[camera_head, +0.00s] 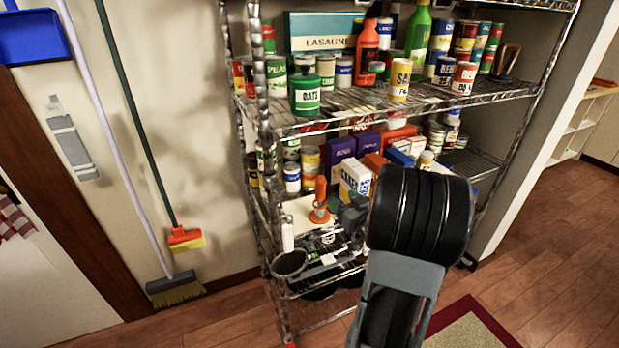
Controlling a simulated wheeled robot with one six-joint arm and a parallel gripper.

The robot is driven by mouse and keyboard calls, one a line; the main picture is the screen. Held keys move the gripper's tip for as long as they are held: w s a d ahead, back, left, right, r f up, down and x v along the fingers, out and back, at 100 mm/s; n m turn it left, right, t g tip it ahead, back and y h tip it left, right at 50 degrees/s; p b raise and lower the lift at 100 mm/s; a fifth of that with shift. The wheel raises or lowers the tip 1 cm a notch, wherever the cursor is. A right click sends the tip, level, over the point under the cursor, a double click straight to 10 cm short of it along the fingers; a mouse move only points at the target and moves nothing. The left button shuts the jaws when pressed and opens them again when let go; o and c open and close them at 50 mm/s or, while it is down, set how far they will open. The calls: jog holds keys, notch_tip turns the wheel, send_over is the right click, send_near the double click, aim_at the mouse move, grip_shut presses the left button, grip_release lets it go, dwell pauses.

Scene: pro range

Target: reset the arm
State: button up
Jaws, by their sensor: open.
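My arm rises from the bottom of the head view, its thick black joint in front of the right half of the wire shelf (400,108). My gripper (330,238) shows as a small dark grey shape left of that joint, in front of the lower shelves. It is open, and I see nothing held in it. Its far side and part of my wrist are hidden by the arm or lost among the dark items behind. I cannot tell whether it touches anything on the shelf.
The upper shelf holds cans, bottles and a lasagne box (325,32). Boxes and cans fill the shelf below; an orange item (319,200) stands near my gripper. A broom (175,288) and a brush (186,238) lean at left. Wooden floor (560,250) is open at right.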

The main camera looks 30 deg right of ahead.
jog(key=s+d+f+m+g+h+p, duration=0.15)
jog(key=s+f+m+g+h, duration=0.25)
jog(key=s+f+g, duration=0.6)
jog(key=s+a+r+n+g+y+p, duration=0.1)
jog(key=a+r, duration=0.4)
jog(key=a, duration=0.4)
jog(key=s+a+r+n+g+y+p, duration=0.1)
jog(key=a+r+n+g+y, duration=0.1)
jog(key=a+r, duration=0.3)
jog(key=a+r+n+g+y+p, duration=0.1)
jog(key=a+r, duration=0.4)
jog(key=a, duration=0.7)
jog(key=shift+s+a+n+y, duration=0.3)
jog(key=shift+s+a+y, duration=0.1)
jog(key=shift+y, duration=0.1)
jog(key=shift+r, duration=0.1)
